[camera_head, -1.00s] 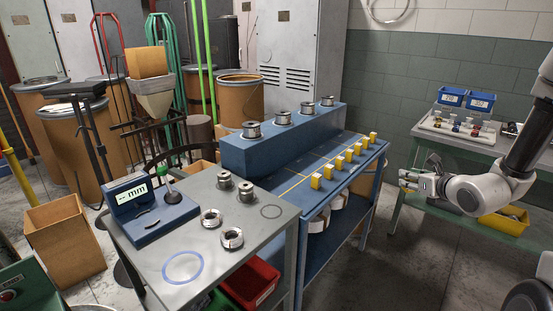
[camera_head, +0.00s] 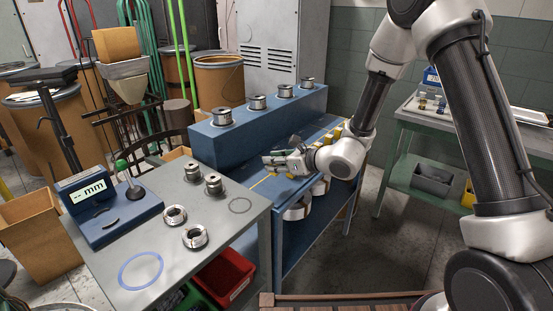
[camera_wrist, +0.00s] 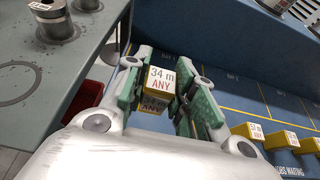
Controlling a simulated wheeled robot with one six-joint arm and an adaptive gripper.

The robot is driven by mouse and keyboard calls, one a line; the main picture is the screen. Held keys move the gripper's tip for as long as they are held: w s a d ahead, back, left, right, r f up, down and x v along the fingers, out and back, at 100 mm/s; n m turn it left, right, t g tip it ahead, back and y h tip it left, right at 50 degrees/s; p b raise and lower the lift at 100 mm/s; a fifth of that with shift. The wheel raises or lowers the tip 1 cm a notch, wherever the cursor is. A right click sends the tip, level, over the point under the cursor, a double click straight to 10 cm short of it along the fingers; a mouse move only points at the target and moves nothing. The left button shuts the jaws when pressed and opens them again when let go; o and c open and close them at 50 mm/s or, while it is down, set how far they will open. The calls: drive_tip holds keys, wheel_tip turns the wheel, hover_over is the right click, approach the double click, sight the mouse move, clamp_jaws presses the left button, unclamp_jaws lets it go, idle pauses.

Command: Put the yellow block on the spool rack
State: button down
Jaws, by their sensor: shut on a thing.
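My gripper (camera_head: 280,158) is over the front left part of the blue spool rack (camera_head: 250,130). In the wrist view, its green-padded fingers (camera_wrist: 162,60) are shut on a yellow block (camera_wrist: 158,88) with white labels reading "34 m ANY". I cannot tell whether the held block touches the surface. The rack's raised back step carries several metal spools (camera_head: 222,117); its lower deck has yellow lane lines. In the head view the held block is largely hidden by my gripper.
Other yellow blocks stand in a row at right in the wrist view (camera_wrist: 250,130); my arm partly hides the row in the head view. A grey table (camera_head: 110,235) adjoins on the left, with a measuring device (camera_head: 105,205) and spools. A green bench (camera_head: 405,150) stands right.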

drive_tip(key=shift+f, duration=2.8)
drive_tip(key=shift+f, duration=0.3)
drive_tip(key=c, duration=1.1)
unclamp_jaws()
drive_tip(key=shift+d+r, duration=0.1)
drive_tip(key=shift+d, duration=0.05)
